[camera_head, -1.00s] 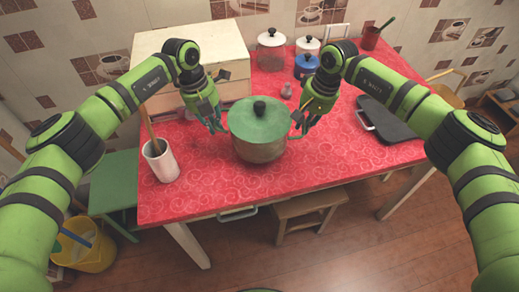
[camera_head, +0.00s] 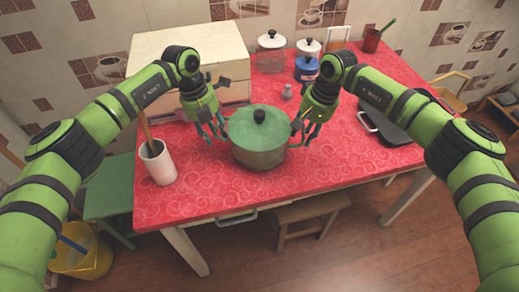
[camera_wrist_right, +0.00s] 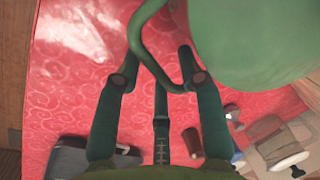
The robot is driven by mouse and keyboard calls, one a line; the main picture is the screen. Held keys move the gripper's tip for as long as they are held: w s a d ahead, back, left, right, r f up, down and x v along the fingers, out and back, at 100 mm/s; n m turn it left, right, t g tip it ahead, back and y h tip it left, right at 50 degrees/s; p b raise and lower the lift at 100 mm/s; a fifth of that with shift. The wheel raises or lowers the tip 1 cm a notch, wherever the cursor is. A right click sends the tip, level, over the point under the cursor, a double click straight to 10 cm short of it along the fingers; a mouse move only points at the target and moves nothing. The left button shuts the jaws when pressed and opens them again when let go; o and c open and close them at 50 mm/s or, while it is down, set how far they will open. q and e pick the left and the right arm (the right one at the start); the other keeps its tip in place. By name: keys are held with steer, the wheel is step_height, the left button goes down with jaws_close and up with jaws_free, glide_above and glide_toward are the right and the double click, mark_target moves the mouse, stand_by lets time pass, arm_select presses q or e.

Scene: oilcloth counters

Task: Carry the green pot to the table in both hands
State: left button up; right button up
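The green pot (camera_head: 259,152), lid on, stands upright on the red-covered table (camera_head: 345,160) near its front edge. My left gripper (camera_head: 219,133) is at the pot's left side with its fingers spread beside the handle there. My right gripper (camera_head: 299,138) is at the right side, fingers spread. In the right wrist view the pot (camera_wrist_right: 255,40) fills the upper right. Its loop handle (camera_wrist_right: 150,55) passes between the straight, parted fingers of my right gripper (camera_wrist_right: 160,65). The left handle is mostly hidden by my fingers.
A white cup with a wooden utensil (camera_head: 158,163) stands left of the pot. A cream box (camera_head: 190,50) and several canisters (camera_head: 306,68) are behind. A dark flat pan (camera_head: 395,125) lies to the right. A stool (camera_head: 308,215) is under the table's front.

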steer(key=shift+r, duration=0.2)
arm_select(q)
step_height(320, 180, up, 11)
steer(key=a, duration=0.2)
steer(key=shift+r, duration=0.2)
arm_select(e)
step_height(320, 180, up, 11)
steer(key=d, duration=0.2)
steer(key=shift+s+d+r, duration=0.15)
steer(key=shift+s+r, duration=0.05)
arm_select(q)
steer(key=shift+w+a, duration=0.1)
